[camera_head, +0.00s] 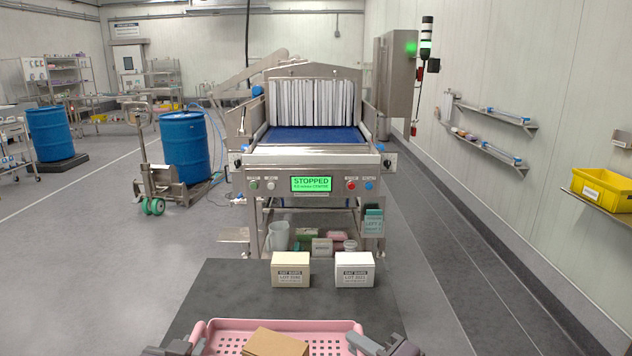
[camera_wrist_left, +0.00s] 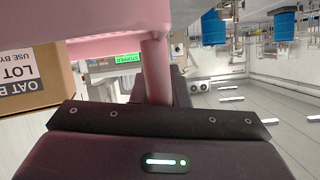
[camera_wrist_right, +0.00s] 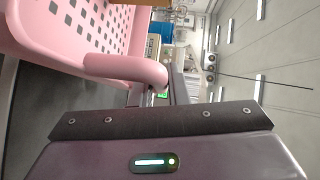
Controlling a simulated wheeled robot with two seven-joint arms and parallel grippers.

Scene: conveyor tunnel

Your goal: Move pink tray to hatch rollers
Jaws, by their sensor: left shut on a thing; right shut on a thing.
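The pink tray (camera_head: 323,326) is at the bottom of the head view, with a brown box (camera_head: 275,342) in it. My left gripper (camera_head: 183,345) is shut on the tray's left handle; the handle runs into the jaws in the left wrist view (camera_wrist_left: 155,75). My right gripper (camera_head: 375,343) is shut on the tray's right handle, which shows in the right wrist view (camera_wrist_right: 130,70). Ahead stands the conveyor tunnel with a blue belt (camera_head: 313,139), a white strip curtain (camera_head: 312,103) and a green STOPPED display (camera_head: 311,184). I cannot make out the hatch rollers clearly.
A cream box (camera_head: 290,270) and a white box (camera_head: 354,270) stand on the dark surface (camera_head: 235,290) just beyond the tray. Blue drums (camera_head: 186,147) and a pallet jack (camera_head: 155,175) are at left. A yellow bin (camera_head: 602,189) sits on a right shelf. Floor left is open.

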